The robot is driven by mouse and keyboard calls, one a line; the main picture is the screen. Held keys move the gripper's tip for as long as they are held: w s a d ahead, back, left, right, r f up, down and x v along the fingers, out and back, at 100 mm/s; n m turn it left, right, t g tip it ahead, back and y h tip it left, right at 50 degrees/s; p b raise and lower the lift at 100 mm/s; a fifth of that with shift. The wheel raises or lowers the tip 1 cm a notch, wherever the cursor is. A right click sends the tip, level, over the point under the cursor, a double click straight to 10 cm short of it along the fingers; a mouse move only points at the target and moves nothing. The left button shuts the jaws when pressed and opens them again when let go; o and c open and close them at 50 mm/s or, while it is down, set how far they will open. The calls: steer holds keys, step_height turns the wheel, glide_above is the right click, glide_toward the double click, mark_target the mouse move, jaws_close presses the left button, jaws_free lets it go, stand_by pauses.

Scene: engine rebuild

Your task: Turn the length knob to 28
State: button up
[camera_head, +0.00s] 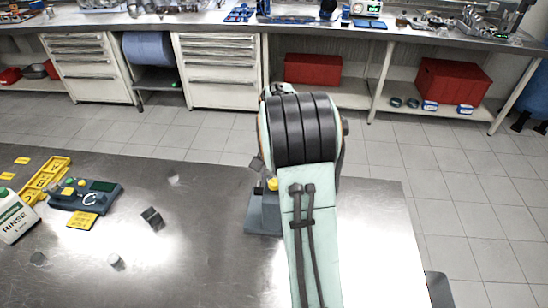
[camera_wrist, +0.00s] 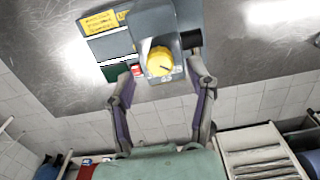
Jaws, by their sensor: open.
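A yellow round knob (camera_wrist: 160,62) sits on a grey device (camera_wrist: 152,22) in the wrist view, with a dark pointer line on its face. Its number markings are too small to read. In the head view the knob (camera_head: 272,184) and the device (camera_head: 262,215) show partly behind my arm. My gripper (camera_wrist: 164,64) is open, its two fingers on either side of the knob in the wrist view. I cannot tell whether either finger touches it. A dark green display (camera_wrist: 116,71) and a small red part (camera_wrist: 137,70) are beside the knob.
On the metal table (camera_head: 200,250), a control panel (camera_head: 86,195), a yellow tray (camera_head: 45,180) and a white RINSE bottle (camera_head: 14,215) stand at left. A small dark block (camera_head: 152,218) lies between panel and device. Red boxes (camera_head: 313,69) sit under the back bench.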

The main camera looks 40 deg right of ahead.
step_height(320, 180, up, 10)
stand_by(0.3)
stand_by(0.3)
steer(key=a+r+n+t, duration=0.1)
steer(key=a+r+n, duration=0.1)
steer(key=a+r, duration=0.4)
steer(key=s+a+r+n+t, duration=0.1)
steer(key=s+a+r+n, duration=0.1)
steer(key=s+a, duration=0.6)
steer(key=s+a+f+n+g, duration=0.1)
steer(key=s+a+f+n, duration=0.2)
steer(key=s, duration=0.4)
steer(key=s+a+f+n+g, duration=0.1)
steer(key=s+a+f+n, duration=0.2)
steer(key=s+a+f, duration=0.2)
steer(key=s+f, duration=0.3)
steer(key=shift+a+y, duration=0.2)
steer(key=shift+y, duration=0.2)
